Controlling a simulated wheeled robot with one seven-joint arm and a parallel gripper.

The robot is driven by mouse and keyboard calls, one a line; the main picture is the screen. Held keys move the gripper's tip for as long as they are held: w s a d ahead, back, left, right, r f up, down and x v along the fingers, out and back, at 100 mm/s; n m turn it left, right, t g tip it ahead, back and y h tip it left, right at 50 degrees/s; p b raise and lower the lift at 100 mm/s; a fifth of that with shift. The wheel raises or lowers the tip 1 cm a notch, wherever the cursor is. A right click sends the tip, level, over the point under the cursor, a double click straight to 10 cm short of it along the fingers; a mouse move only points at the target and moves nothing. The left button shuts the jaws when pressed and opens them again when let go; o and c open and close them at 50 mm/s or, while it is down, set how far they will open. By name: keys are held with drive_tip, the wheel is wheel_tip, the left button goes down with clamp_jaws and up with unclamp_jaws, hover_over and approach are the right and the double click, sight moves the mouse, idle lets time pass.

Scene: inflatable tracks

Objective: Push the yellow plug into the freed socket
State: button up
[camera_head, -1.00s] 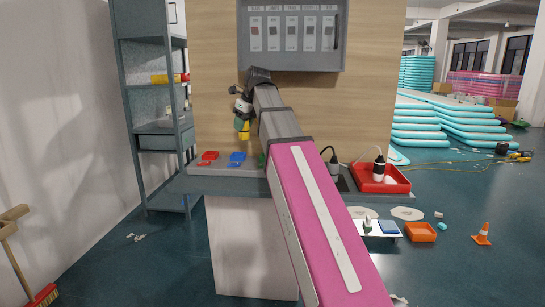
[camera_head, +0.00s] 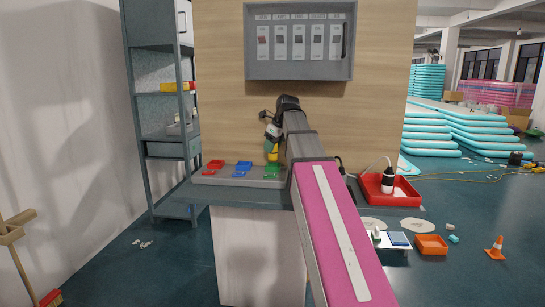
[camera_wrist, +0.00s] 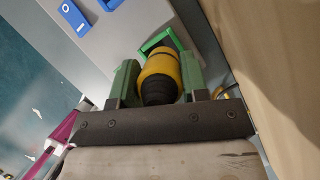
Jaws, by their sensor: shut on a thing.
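The yellow plug (camera_wrist: 159,75) is held between the two green fingers of my gripper (camera_wrist: 158,82) in the wrist view. In the head view my gripper (camera_head: 272,146) is low over the right end of the grey socket strip, with the yellow plug (camera_head: 272,155) under it. The green socket (camera_head: 273,170) is just below the plug, and its green frame (camera_wrist: 166,40) shows beyond the plug in the wrist view. The plug hides part of it, so I cannot tell whether they touch. The blue socket (camera_head: 242,168) and red socket (camera_head: 213,166) are to the left.
The strip lies on a grey bench (camera_head: 225,194) against a wooden panel (camera_head: 220,110). A red tray (camera_head: 404,201) with a dark-and-white plug (camera_head: 387,180) stands right of my arm. A switch box (camera_head: 299,72) hangs above. Grey shelves (camera_head: 163,110) stand at the left.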

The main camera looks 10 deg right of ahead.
sight(277, 143)
drive_tip(key=shift+f, duration=2)
drive_tip(key=shift+f, duration=0.1)
drive_tip(key=o, duration=1)
drive_tip(key=shift+c, duration=0.2)
drive_tip(key=shift+v, duration=3.9)
drive_tip(key=shift+a, duration=0.1)
